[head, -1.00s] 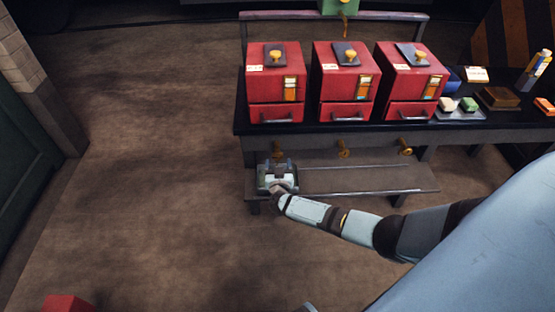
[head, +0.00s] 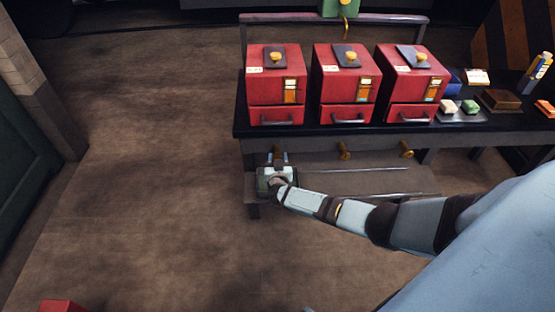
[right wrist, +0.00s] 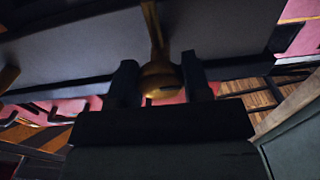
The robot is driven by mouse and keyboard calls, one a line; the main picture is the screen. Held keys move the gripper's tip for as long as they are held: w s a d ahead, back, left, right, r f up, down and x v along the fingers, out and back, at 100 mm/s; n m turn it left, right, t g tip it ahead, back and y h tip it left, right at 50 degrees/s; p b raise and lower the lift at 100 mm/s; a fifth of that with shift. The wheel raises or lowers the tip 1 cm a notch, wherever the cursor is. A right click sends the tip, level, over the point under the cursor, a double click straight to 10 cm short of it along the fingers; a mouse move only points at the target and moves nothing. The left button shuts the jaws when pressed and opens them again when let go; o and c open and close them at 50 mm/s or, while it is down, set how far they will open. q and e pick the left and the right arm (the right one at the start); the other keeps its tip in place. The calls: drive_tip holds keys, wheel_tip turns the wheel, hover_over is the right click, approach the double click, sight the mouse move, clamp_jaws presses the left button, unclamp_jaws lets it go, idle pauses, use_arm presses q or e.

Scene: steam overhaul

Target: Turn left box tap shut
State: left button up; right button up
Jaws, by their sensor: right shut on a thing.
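Three red boxes stand in a row on the dark bench; the left box (head: 275,85) is above my right gripper (head: 279,158). Under the bench edge, the left box tap (head: 276,151) is brass and mostly hidden by the gripper in the head view. In the right wrist view the tap (right wrist: 158,78) sits between the two dark fingers, with its stem running upward. The right gripper (right wrist: 160,82) is shut on it. My left gripper is not in view.
The middle tap (head: 345,150) and right tap (head: 406,149) hang to the right under the bench. A low shelf (head: 370,182) runs below them. Small blocks and a brown box (head: 501,98) lie at the bench's right end.

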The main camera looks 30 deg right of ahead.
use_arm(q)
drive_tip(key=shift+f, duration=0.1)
use_arm(e)
drive_tip(key=shift+m, duration=0.3)
drive_tip(key=m+b, duration=0.1)
drive_tip(key=m, duration=0.2)
drive_tip(key=shift+f+m, duration=0.15)
drive_tip(key=shift+m, duration=0.15)
drive_tip(key=m+b, duration=0.1)
drive_tip(key=m, duration=0.1)
drive_tip(key=shift+a+m, duration=0.1)
drive_tip(key=shift+m, duration=0.2)
drive_tip(key=m+b, duration=0.1)
drive_tip(key=m, duration=0.2)
drive_tip(key=shift+m, duration=0.4)
drive_tip(key=shift+m+b, duration=0.4)
drive_tip(key=shift+b, duration=0.05)
drive_tip(key=m+b, duration=0.2)
drive_tip(key=m, duration=0.2)
drive_tip(key=shift+m+b, duration=0.6)
drive_tip(key=shift+m, duration=0.7)
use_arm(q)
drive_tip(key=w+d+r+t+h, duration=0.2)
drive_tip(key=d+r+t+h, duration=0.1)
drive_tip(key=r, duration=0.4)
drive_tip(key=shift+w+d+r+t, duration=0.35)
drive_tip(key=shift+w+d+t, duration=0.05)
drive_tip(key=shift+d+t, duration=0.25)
